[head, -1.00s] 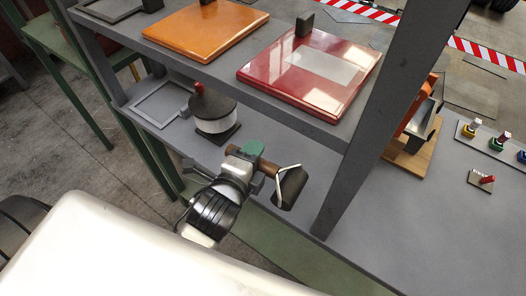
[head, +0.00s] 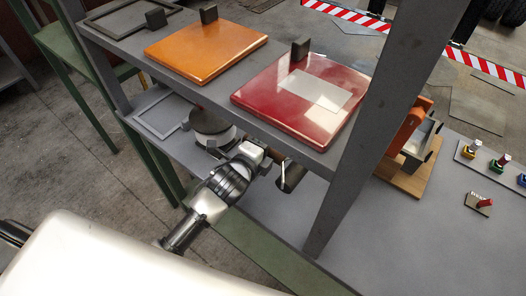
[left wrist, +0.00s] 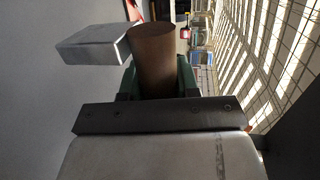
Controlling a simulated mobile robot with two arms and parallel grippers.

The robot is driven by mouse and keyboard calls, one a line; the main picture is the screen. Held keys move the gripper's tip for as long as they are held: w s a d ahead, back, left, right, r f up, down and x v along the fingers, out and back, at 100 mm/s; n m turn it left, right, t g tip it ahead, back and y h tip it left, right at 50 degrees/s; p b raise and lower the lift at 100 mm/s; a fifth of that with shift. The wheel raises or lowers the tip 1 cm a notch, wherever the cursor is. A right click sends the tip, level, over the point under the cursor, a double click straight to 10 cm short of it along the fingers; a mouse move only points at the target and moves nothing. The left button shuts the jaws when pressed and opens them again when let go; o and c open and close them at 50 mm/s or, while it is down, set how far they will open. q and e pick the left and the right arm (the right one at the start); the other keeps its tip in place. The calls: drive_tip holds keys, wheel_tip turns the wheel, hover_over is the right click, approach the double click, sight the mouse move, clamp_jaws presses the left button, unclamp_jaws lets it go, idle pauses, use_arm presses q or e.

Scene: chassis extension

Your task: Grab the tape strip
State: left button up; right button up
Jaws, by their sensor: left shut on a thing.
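In the left wrist view the brown handle (left wrist: 153,58) stands between the green finger pads. No separate tape strip can be made out for certain. A round dark and white device (head: 210,125) on the lower shelf, left of the gripper, may be a tape holder. A pale rectangle (head: 320,90) lies flat on the red panel. My right gripper is not in view.
The red panel (head: 270,100) and orange panel (head: 205,48) lie on the upper shelf. A grey post (head: 385,110) stands right of the gripper. An orange device (head: 407,128) on a wooden board and small coloured parts (head: 470,148) are on the right-hand table.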

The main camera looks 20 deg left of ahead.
use_arm(q)
drive_tip(key=shift+w+a+f, duration=0.15)
drive_tip(key=shift+w+a, duration=0.05)
drive_tip(key=shift+a, duration=0.15)
drive_tip(key=shift+a+f, duration=0.1)
drive_tip(key=shift+f, duration=0.2)
wheel_tip(320, 180, down, 3)
drive_tip(key=shift+f, duration=0.3)
drive_tip(key=shift+f, duration=0.2)
drive_tip(key=o, duration=1.1)
drive_tip(key=shift+c, duration=0.2)
